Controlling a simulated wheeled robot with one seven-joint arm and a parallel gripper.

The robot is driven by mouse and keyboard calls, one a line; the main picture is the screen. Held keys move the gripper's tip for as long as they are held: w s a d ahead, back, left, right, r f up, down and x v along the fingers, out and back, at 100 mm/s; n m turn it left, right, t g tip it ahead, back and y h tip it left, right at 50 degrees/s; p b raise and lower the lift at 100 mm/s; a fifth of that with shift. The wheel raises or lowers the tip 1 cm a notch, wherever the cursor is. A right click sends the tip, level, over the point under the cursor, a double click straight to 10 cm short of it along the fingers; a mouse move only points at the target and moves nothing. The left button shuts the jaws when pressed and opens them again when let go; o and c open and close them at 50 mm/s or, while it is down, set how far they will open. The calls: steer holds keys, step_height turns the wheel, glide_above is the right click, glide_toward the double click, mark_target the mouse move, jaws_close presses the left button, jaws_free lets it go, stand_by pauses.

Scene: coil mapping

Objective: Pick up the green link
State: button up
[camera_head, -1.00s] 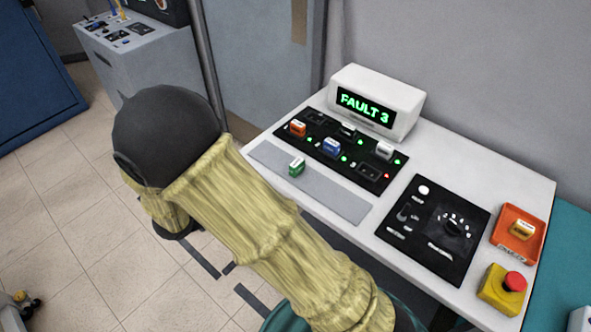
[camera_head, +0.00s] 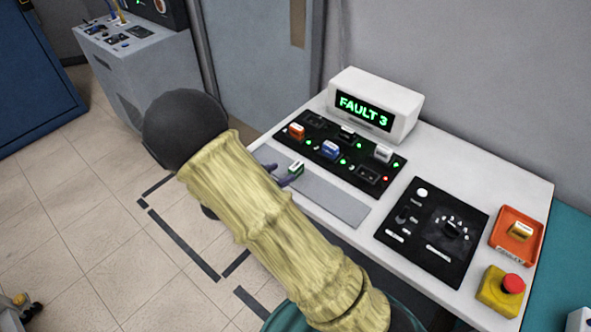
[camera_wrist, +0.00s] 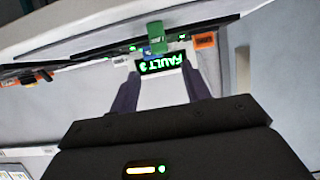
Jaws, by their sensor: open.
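The green link (camera_head: 296,168) is a small green block with a white label. It stands on the grey strip (camera_head: 340,204) at the front of the white console. In the wrist view the green link (camera_wrist: 156,38) shows upside down, ahead of and between my finger tips. My gripper (camera_head: 278,174) reaches in from the left, its dark fingers close to the link. In the wrist view my gripper (camera_wrist: 158,80) has its two fingers apart with nothing between them. My arm hides part of the strip's left end.
A display (camera_head: 364,110) reads FAULT 3. An orange tray (camera_head: 497,236) and a red stop button (camera_head: 513,283) stand at the right.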

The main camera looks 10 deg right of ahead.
mark_target(294, 167)
steer(key=shift+w+d+f, duration=0.2)
steer(key=shift+w+d, duration=0.1)
steer(key=shift+d, duration=0.05)
steer(key=x, duration=0.5)
steer(key=shift+w+f+p, duration=0.1)
steer(key=shift+f+p, duration=0.1)
steer(key=shift+p, duration=0.2)
jaws_close()
steer(key=shift+a, duration=0.1)
